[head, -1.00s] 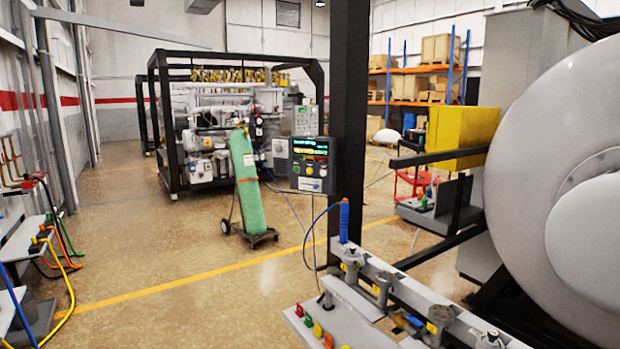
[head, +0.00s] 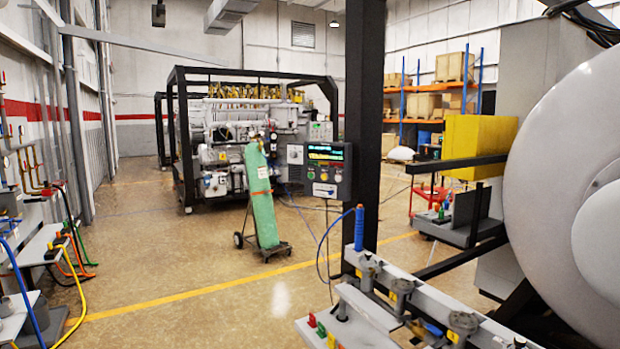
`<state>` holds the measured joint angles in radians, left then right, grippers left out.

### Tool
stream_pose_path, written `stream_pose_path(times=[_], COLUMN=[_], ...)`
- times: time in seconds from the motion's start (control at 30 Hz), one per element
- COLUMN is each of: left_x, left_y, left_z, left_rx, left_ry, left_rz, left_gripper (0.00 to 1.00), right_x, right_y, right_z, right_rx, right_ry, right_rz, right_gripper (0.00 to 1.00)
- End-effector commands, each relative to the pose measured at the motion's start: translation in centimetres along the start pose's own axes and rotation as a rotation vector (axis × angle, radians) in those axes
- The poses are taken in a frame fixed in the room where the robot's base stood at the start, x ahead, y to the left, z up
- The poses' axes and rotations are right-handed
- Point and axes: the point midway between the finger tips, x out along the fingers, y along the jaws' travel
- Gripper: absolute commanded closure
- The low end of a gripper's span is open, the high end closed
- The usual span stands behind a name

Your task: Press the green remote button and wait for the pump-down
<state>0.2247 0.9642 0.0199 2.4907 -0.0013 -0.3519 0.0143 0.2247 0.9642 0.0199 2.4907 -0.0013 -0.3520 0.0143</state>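A large pale grey round furnace door or end (head: 560,170) fills the right side. Neither of my grippers shows in the head view.
A green gas cylinder (head: 262,200) stands tilted on a small cart left of the control box. A black post (head: 362,110) rises in the centre. A grey rail with clamps (head: 400,285) lies at the front right. A black-framed pump unit (head: 245,125) stands behind. Floor at left centre is clear.

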Motion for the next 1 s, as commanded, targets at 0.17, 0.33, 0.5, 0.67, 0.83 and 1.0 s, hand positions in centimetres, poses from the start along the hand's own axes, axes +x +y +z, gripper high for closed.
stream_pose_path(times=[0.17,0.33,0.5,0.67,0.83,1.0], left_x=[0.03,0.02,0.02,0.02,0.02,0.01], left_y=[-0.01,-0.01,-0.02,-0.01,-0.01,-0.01], left_z=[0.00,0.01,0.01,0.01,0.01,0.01], left_rx=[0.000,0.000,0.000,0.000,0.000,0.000], left_ry=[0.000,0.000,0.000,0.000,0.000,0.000], left_rz=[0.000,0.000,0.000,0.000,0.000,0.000], left_gripper=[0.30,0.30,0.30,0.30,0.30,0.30], right_x=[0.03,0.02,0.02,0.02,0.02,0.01], right_y=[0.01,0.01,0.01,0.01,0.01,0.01], right_z=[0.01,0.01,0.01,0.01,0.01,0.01], right_rx=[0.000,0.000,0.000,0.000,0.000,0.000], right_ry=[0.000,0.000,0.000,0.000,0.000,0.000], right_rz=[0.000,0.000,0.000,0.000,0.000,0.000], right_gripper=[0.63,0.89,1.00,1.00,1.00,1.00])
